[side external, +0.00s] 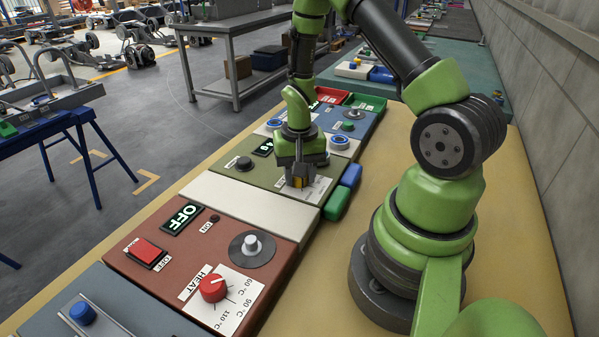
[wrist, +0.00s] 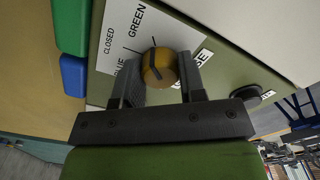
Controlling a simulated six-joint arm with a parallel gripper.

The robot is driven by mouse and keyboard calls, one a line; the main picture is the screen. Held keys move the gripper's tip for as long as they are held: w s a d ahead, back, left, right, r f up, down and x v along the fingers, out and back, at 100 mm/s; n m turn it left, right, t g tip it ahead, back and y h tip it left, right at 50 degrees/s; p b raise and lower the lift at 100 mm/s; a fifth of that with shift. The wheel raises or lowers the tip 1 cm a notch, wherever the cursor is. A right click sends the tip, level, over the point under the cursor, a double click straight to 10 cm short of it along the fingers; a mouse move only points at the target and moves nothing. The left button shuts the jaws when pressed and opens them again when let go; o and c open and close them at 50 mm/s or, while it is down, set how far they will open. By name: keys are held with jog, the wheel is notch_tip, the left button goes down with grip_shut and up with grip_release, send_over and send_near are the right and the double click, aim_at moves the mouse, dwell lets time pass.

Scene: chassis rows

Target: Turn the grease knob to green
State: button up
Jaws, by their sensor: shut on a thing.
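The grease knob (wrist: 158,72) is a round yellow-orange knob with a dark line across its top. It sits on a white dial card (wrist: 125,28) that reads GREEN and CLOSED, with BLUE partly hidden. My gripper (wrist: 161,66) has a finger on each side of the knob and is shut on it. The knob's line points toward the card's marks, but I cannot tell exactly which one. In the side external view my gripper (side external: 300,179) reaches down onto the olive-green panel (side external: 262,177) and mostly hides the knob. The GREASE label is partly covered by a finger.
A black round button (side external: 244,164) and a small display (side external: 264,147) share the panel. Green and blue blocks (side external: 337,204) stand against its right edge. A red-brown panel with a red HEAT knob (side external: 213,288) lies nearer the camera, beyond a blank pale strip.

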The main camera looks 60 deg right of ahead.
jog(key=shift+m, duration=0.8)
jog(key=o, duration=0.9)
notch_tip(320, 180, up, 10)
